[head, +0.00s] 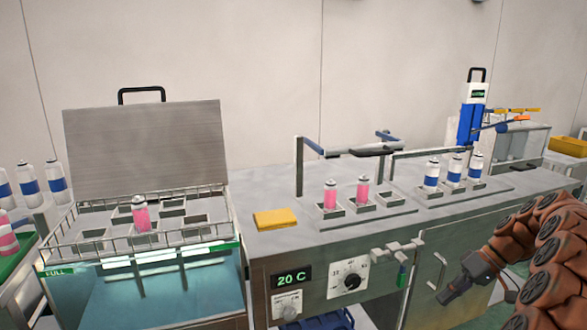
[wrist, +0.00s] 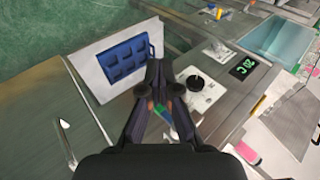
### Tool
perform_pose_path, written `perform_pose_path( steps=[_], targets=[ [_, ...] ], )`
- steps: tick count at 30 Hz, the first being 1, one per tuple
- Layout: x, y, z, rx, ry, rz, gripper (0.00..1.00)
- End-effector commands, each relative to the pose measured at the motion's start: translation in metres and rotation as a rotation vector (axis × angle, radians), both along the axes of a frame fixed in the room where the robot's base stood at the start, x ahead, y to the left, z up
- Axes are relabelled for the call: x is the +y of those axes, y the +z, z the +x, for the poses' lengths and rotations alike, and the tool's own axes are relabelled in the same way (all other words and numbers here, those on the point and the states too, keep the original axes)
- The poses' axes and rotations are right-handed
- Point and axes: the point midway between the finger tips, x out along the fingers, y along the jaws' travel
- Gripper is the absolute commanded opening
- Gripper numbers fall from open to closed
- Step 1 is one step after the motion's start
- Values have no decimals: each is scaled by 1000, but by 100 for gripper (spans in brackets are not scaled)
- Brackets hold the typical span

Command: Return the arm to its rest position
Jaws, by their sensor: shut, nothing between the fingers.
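My arm comes in from the right edge of the head view, orange-brown and folded. My gripper (head: 457,291) hangs in front of the steel cabinet, below the bench top and apart from it. In the wrist view my gripper (wrist: 158,72) points down past the cabinet front, its fingertips together and holding nothing.
The steel bench (head: 300,240) carries a yellow cloth (head: 276,218), pink cans (head: 330,194) and blue-white cans (head: 432,174) in holders. A water bath (head: 140,262) with an open lid (head: 148,150) stands left. A blue crate (wrist: 125,62) lies low beside the cabinet's control panel (wrist: 200,90).

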Motion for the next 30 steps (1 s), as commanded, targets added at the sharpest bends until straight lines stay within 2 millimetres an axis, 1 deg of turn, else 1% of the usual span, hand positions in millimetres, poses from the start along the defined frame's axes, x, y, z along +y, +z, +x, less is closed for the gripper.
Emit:
perform_pose_path(
  steps=[1,6,9,11,15,20,24,26,30],
  targets=[
    [17,9,-3,10,17,-5,0],
    [67,28,-18,57,45,-41,0],
    [94,38,-31,85,61,-68,0],
    [108,42,-39,99,67,-89,0],
    [141,51,-64,137,82,-140,0],
    [172,57,-96,174,89,-212,0],
    [193,58,-129,206,89,-280,0],
    [200,58,-142,216,83,-311,0],
    [212,55,-177,241,68,-385,0]
  ],
)
